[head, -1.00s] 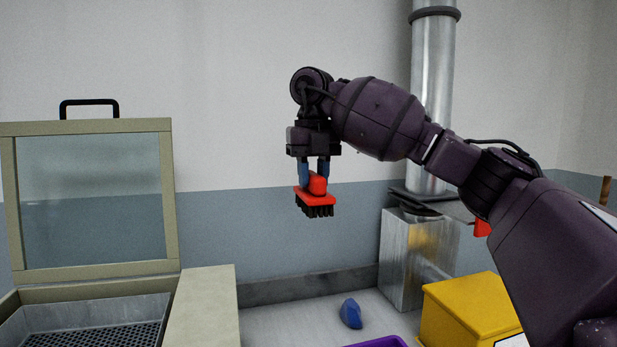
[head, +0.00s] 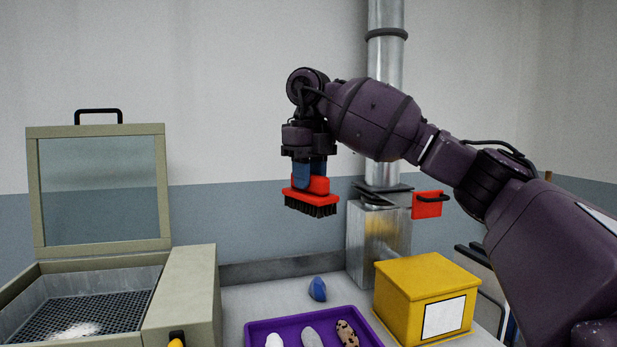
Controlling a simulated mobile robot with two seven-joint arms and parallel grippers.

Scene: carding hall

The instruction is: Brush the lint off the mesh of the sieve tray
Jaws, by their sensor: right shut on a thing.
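My right gripper (head: 309,172) is shut on a red brush (head: 312,196) with dark bristles pointing down. It holds the brush in the air, well above the table. The sieve tray's dark mesh (head: 88,315) shows at the lower left, inside a beige box (head: 190,290) whose framed lid (head: 98,195) stands open. A pale, whitish patch (head: 77,330) lies on the near part of the mesh; it may be lint. The brush is to the right of the box and apart from it. My left gripper is not in view.
A purple tray (head: 262,325) with several oblong pieces sits at the bottom centre. A blue lump (head: 317,289) lies behind it. A yellow box (head: 426,297) stands to the right, before a metal duct (head: 383,110) with a red plate (head: 427,205).

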